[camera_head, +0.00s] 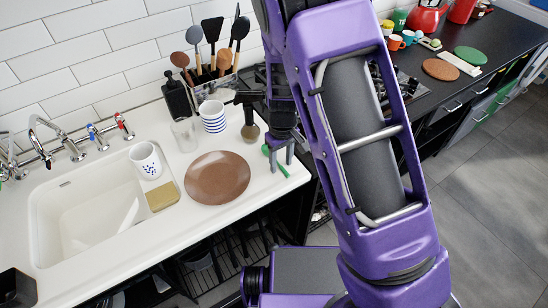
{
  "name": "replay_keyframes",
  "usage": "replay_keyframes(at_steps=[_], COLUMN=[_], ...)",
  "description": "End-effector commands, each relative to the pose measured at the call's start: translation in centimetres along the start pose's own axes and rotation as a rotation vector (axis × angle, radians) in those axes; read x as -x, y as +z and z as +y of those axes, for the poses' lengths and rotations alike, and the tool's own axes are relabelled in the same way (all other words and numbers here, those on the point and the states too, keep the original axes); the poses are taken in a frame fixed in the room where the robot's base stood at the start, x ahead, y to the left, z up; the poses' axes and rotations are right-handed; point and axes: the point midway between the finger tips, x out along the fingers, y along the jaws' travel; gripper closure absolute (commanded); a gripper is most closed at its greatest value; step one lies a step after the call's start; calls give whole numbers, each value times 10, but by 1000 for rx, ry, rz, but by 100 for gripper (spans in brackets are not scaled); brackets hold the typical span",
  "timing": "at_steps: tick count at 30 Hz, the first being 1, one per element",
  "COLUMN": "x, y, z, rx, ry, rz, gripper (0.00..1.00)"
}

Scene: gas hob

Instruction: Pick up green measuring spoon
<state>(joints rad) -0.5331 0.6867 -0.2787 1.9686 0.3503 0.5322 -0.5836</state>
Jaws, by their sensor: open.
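The green measuring spoon (283,170) lies on the white counter near its right edge, to the right of the brown plate. Its bowl end shows at the upper left and its handle runs down to the right; the middle is partly hidden by a finger. My gripper (281,160) is open and points down over the spoon, with its fingers on either side of the handle area. I cannot tell whether the fingers touch the spoon or the counter.
The utensil holder (213,88) is behind. The sink (95,215) is farther left. The counter ends just right of the spoon.

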Motion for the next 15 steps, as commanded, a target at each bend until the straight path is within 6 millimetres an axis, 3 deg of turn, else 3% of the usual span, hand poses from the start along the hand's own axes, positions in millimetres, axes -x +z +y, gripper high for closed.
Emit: replay_keyframes(at_steps=[1,9,15], x=[0,0,0], y=[0,0,0], z=[0,0,0], rx=[0,0,0], ry=[0,0,0], rz=[0,0,0], gripper=[50,99,100])
